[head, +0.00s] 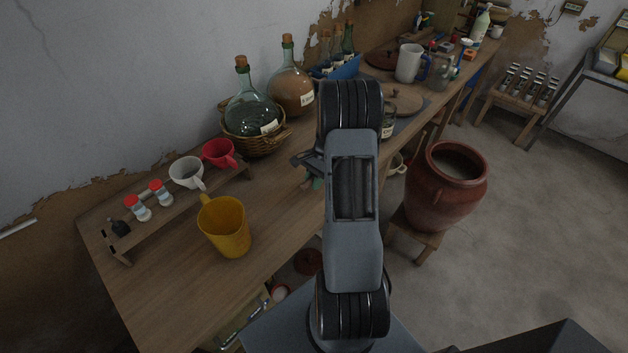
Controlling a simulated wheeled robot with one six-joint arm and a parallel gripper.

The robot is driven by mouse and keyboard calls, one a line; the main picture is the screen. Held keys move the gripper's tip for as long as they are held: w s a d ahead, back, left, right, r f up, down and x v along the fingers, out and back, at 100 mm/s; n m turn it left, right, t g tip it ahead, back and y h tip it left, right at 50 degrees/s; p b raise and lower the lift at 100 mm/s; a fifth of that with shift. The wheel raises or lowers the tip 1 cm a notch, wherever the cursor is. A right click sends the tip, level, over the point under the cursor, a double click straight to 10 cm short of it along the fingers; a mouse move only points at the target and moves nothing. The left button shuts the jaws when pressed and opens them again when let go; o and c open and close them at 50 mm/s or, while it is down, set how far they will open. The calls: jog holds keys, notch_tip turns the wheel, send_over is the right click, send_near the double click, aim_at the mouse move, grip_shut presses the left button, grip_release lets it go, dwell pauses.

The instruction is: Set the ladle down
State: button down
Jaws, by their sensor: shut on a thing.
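My gripper (308,164) shows only in part, at the left of my arm, over the wooden bench (285,205). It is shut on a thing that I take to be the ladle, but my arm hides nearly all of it. A small teal patch shows just below the jaws, and I cannot tell whether it belongs to the ladle. Whether the held thing touches the bench cannot be told.
A yellow jug (224,228) stands at the bench front, before a low shelf with a white cup (187,172) and red cup (219,153). Corked demijohns (290,92) stand behind. A brown crock (447,187) sits on a stool at right. Bench between jug and gripper is clear.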

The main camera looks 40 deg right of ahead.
jog(key=shift+f, duration=0.15)
jog(key=shift+f+b, duration=0.6)
jog(key=shift+f, duration=0.05)
jog(key=shift+r, duration=0.15)
jog(key=c, duration=0.9)
grip_release()
jog(key=shift+p+v, duration=2.9)
jog(key=shift+v, duration=1.55)
jog(key=shift+d, duration=0.1)
